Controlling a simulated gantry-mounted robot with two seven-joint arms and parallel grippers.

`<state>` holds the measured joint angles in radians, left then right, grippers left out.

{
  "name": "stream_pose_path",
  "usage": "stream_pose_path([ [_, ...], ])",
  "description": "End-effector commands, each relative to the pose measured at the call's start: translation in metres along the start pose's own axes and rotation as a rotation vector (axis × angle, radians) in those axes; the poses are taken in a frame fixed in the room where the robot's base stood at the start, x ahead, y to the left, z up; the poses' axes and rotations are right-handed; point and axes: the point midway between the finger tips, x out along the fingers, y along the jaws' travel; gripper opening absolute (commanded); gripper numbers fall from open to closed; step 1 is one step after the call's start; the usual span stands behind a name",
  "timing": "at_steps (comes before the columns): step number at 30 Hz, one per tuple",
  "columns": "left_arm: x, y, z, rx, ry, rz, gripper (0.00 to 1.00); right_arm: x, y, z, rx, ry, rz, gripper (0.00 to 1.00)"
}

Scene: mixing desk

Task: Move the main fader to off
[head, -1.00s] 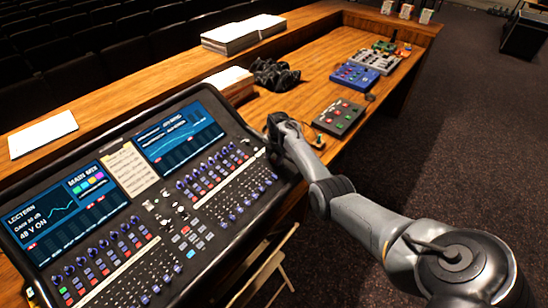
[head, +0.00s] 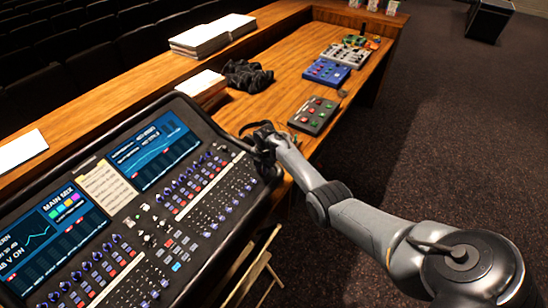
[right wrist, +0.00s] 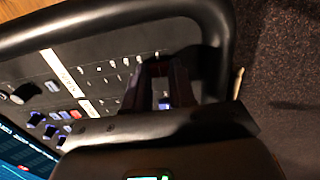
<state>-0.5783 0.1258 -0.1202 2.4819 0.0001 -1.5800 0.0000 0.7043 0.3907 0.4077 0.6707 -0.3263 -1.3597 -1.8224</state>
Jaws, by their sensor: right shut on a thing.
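The mixing desk (head: 150,215) has two lit screens and rows of knobs and faders. My right gripper (head: 264,143) is at the desk's far right end, low over its surface. In the right wrist view its two dark fingers (right wrist: 166,88) point down at the panel, close together. A small pale-blue cap (right wrist: 165,102), apparently the main fader, shows between them, and the gripper is shut on it. The fingers hide most of the fader and its slot, so its position along the slot cannot be told. My left gripper is not in view.
The desk's raised black rim (right wrist: 219,50) runs close beside the fingers. A small grey button box (head: 313,114) and a blue one (head: 327,72) stand on the wooden table beyond. A dark cable bundle (head: 249,75) lies near paper stacks (head: 213,33).

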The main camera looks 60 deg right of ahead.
Motion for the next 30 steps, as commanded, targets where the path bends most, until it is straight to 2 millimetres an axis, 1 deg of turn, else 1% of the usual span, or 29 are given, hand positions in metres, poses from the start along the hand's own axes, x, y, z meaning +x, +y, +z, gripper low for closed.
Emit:
stream_pose_path([
  [1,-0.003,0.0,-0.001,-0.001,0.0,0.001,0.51,-0.001,0.001,-0.005,-0.006,0.002,-0.003,0.0],
  [3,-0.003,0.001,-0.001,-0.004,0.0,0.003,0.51,0.001,0.002,-0.008,-0.011,0.002,-0.004,0.0],
  [10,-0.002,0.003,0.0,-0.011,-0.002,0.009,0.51,0.001,0.001,-0.007,-0.011,0.002,-0.005,0.0],
  [11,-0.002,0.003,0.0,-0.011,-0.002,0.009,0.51,0.001,0.001,-0.007,-0.011,0.002,-0.005,0.26],
  [15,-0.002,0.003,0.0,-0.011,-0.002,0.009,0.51,0.001,0.001,-0.007,-0.011,0.002,-0.005,0.47],
  [16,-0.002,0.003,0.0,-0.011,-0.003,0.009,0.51,0.001,0.001,-0.007,-0.011,0.002,-0.004,0.51],
  [25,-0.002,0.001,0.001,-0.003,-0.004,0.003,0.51,0.0,0.002,-0.007,-0.011,0.002,-0.002,0.51],
  [28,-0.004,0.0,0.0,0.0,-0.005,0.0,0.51,-0.006,0.003,-0.007,-0.011,0.002,0.0,0.51],
  [30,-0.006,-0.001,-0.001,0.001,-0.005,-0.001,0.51,-0.013,0.003,-0.007,-0.01,0.002,0.001,0.51],
])
